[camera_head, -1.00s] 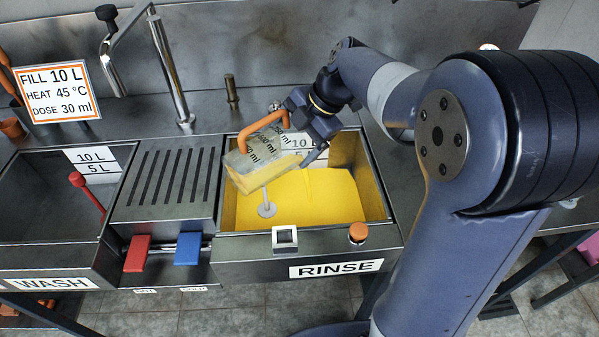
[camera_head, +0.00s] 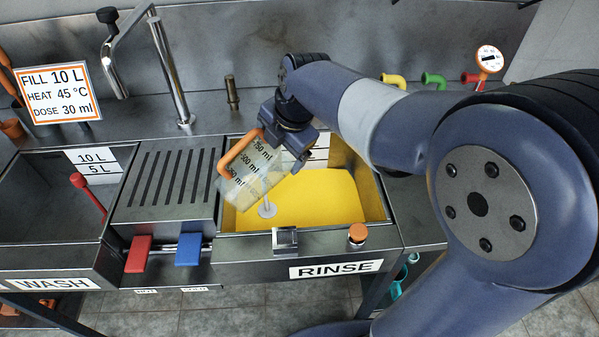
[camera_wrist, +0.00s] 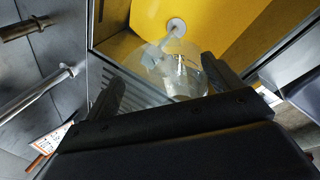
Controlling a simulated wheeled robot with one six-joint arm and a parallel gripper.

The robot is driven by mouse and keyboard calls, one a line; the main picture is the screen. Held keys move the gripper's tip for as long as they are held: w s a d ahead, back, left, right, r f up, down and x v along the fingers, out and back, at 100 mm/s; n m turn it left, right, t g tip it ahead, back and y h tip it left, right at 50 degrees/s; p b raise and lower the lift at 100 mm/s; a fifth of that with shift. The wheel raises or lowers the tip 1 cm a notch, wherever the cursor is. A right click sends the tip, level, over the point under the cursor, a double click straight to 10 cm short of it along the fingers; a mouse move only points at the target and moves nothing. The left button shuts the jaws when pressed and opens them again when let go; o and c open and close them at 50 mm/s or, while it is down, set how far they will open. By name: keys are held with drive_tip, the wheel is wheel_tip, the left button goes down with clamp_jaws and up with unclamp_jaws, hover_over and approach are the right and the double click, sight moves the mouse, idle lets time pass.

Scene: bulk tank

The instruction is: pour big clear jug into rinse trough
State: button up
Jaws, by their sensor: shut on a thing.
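The big clear jug (camera_head: 250,182), with dark ml marks and an orange handle (camera_head: 240,152), hangs tilted over the left part of the rinse trough (camera_head: 381,217). My gripper (camera_head: 283,140) is shut on the jug, at its upper side. The wrist view shows the clear jug (camera_wrist: 185,75) between my two dark fingers. The trough's inside is yellow; I cannot tell whether this is liquid or lining. A white stem with a round disc (camera_head: 267,209) shows in the trough, partly behind the jug. I cannot tell how much liquid the jug holds, and no clear stream shows.
A slotted drainboard (camera_head: 165,180) and the wash basin (camera_head: 45,215) lie to the left. A tall tap (camera_head: 168,70) stands behind. Red (camera_head: 138,255) and blue (camera_head: 188,250) levers and an orange knob (camera_head: 357,233) are along the front edge.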

sight(227, 161)
drive_tip(key=shift+s+a+r+t+h+p, duration=0.35)
drive_tip(key=shift+a+r+t+h, duration=0.25)
drive_tip(key=shift+r+t+h, duration=0.25)
drive_tip(key=shift+s+a+f+n+t+h+b, duration=0.2)
drive_tip(key=shift+f+h+b, duration=0.1)
drive_tip(key=shift+h+b, duration=0.15)
drive_tip(key=shift+s+a+f+n+t+h+b, duration=0.1)
drive_tip(key=shift+a+f+n+t+h+b, duration=0.1)
drive_tip(key=shift+f+h+b, duration=0.15)
drive_tip(key=shift+s+a+r+t+h, duration=0.35)
drive_tip(key=shift+r+t+h, duration=0.1)
drive_tip(key=shift+r+h, duration=0.1)
drive_tip(key=shift+s+a+r+n+t+h, duration=0.3)
drive_tip(key=shift+s+a+t+h, duration=0.2)
drive_tip(key=shift+a+h, duration=0.25)
drive_tip(key=shift+s+a+r+n+t+h, duration=0.25)
drive_tip(key=shift+s+a+t+h, duration=0.3)
drive_tip(key=shift+a, duration=0.3)
drive_tip(key=shift+s+a+r+n+t+h+p, duration=0.15)
drive_tip(key=shift+s+a+t+h+p, duration=0.15)
drive_tip(key=shift+a+t+h, duration=0.2)
drive_tip(key=shift+s+a+r+n+t+h+p, duration=0.15)
drive_tip(key=shift+s+a+t+h, duration=0.25)
drive_tip(key=shift+a, duration=0.2)
drive_tip(key=shift+s+a+r+n+t+h+p, duration=0.15)
drive_tip(key=shift+s+a+t+h+p, duration=0.15)
drive_tip(key=shift+a+h, duration=0.25)
